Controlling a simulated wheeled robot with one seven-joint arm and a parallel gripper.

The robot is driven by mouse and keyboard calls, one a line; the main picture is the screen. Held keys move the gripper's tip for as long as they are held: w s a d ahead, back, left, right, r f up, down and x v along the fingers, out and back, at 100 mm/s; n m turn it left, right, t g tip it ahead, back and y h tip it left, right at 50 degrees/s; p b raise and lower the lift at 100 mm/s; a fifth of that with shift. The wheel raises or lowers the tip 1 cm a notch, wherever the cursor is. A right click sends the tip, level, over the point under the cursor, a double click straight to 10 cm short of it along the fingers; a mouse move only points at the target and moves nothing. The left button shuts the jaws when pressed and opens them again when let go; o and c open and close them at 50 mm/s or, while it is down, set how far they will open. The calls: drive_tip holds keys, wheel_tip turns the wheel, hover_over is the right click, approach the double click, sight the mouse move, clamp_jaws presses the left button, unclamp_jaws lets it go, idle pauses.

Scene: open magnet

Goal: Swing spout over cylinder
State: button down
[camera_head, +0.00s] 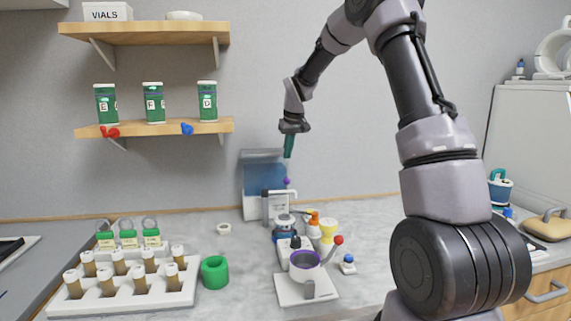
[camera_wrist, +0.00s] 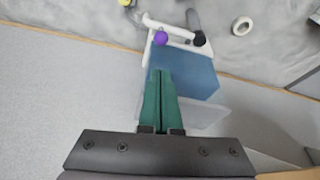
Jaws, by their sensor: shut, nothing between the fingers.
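My gripper (camera_head: 288,154) has green fingers pointing down, above the dispenser at the back of the counter; in the wrist view (camera_wrist: 161,74) the fingers are shut, with nothing between them. A white spout (camera_head: 278,192) with a purple ball (camera_head: 287,181) stands below the fingertips. In the wrist view the white spout (camera_wrist: 170,28) and purple ball (camera_wrist: 160,38) lie just beyond the fingertips, apart from them. A grey-blue upright piece (camera_head: 266,210), perhaps the cylinder, stands beside the spout; it also shows in the wrist view (camera_wrist: 193,18). I cannot tell whether the spout is over it.
A blue panel (camera_head: 262,170) rises at the wall behind the spout. Bottles, including a yellow one (camera_head: 328,231), and a purple-rimmed bowl (camera_head: 305,260) crowd the counter in front. A vial rack (camera_head: 150,294) and green cup (camera_head: 215,272) are left. Shelves (camera_head: 155,127) hang upper left.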

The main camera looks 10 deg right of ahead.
sight(285, 172)
drive_tip(key=x, duration=0.9)
drive_tip(key=shift+f, duration=0.1)
drive_tip(key=shift+s, duration=0.1)
drive_tip(key=shift+s+d+m, duration=0.1)
drive_tip(key=shift+s+m, duration=0.1)
drive_tip(key=shift+m, duration=0.1)
